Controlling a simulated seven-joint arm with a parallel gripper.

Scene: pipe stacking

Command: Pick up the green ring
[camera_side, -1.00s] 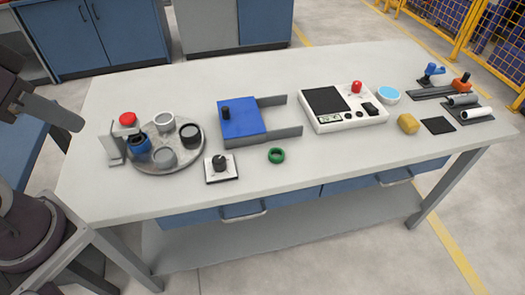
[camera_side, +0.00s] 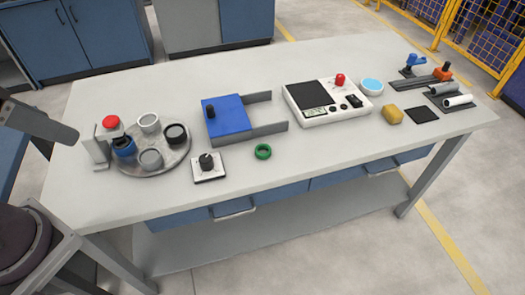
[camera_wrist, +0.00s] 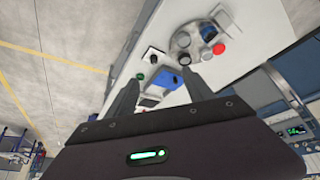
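The green ring (camera_side: 263,151) lies flat on the pale table, in front of the blue block fixture and right of the small knob box. It also shows small in the wrist view (camera_wrist: 140,76), near the tip of the left finger. My gripper (camera_wrist: 159,76) is open and empty, with its two fingers spread apart. It is high above and well away from the ring. The gripper's fingers are not clearly seen in the side view; only a grey part of my arm shows at the left edge.
A blue fixture (camera_side: 227,118) with two grey rails stands behind the ring. A knob box (camera_side: 208,167) is to its left. A round tray (camera_side: 172,164) with cups and a red-topped stand (camera_side: 96,147) is further left. A white control panel (camera_side: 327,104) is to the right. The table's front strip is clear.

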